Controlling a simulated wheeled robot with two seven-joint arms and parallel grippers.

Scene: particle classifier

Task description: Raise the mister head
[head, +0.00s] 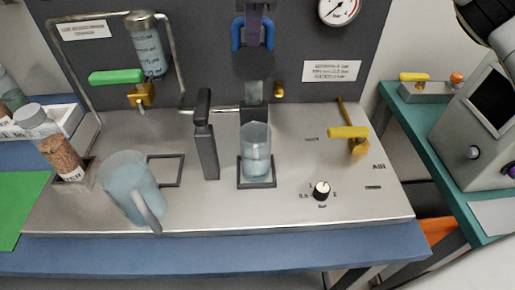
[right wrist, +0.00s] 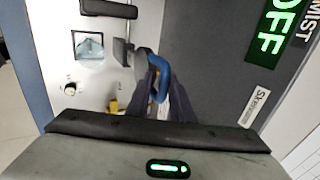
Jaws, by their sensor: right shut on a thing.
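The mister head's blue U-shaped handle (head: 238,36) is high on the dark back panel, above a clear beaker (head: 256,140). The handle also shows in the right wrist view (right wrist: 161,82). The fingers of my right gripper (head: 254,22) are shut on the handle; they show as dark prongs in the right wrist view (right wrist: 165,98). A grey block (head: 253,92) is just above the beaker, which stands in a square frame on the steel deck. My left gripper is not in view.
A blue-tinted jug (head: 130,185) and a jar of brown grains (head: 57,145) stand at left. A dark post (head: 205,140) rises left of the beaker. A green lever (head: 116,77) and yellow lever (head: 348,132) flank it. A green OFF display (right wrist: 270,35) is on the panel.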

